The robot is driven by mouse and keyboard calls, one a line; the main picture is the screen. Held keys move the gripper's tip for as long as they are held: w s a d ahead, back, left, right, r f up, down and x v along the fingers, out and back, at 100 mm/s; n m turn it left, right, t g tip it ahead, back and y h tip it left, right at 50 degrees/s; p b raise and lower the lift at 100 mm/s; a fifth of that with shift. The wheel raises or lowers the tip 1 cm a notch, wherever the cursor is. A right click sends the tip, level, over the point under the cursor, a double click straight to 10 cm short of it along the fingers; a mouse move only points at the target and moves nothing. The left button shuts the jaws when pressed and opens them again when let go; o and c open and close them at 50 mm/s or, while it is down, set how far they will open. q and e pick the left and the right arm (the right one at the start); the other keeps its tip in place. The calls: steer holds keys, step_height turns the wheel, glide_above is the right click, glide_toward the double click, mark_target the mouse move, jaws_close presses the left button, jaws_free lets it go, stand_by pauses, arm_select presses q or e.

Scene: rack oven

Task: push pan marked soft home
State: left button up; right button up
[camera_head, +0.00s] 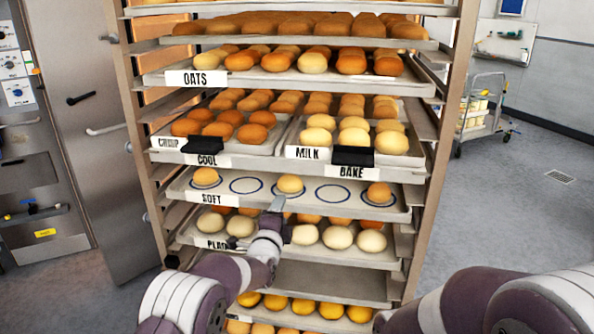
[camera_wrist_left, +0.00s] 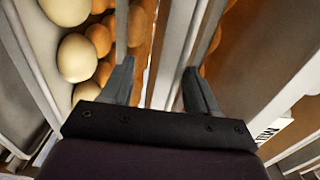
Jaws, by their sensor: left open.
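The pan marked SOFT (camera_head: 345,209) is a pale tray in the middle of the rack, with its white label (camera_head: 213,198) at the front left. It has printed ring outlines, some empty and some with a bun (camera_head: 290,184). My left gripper (camera_head: 278,204) is at the pan's front edge, just right of the label, with open jaws. In the left wrist view the open fingers (camera_wrist_left: 160,82) stand either side of a pale tray edge; contact cannot be told. My right arm shows at the lower right, but its gripper is out of view.
The rack (camera_head: 434,150) holds several other trays. The tray marked PLAIN (camera_head: 360,257) lies close below. A trolley (camera_head: 480,115) stands behind right; floor there is clear.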

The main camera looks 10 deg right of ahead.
arm_select(q)
steer(key=r+b+v, duration=0.1)
steer(key=b+v, duration=0.1)
steer(key=v, duration=1)
steer(key=shift+s+r, duration=0.2)
steer(key=shift+r, duration=0.05)
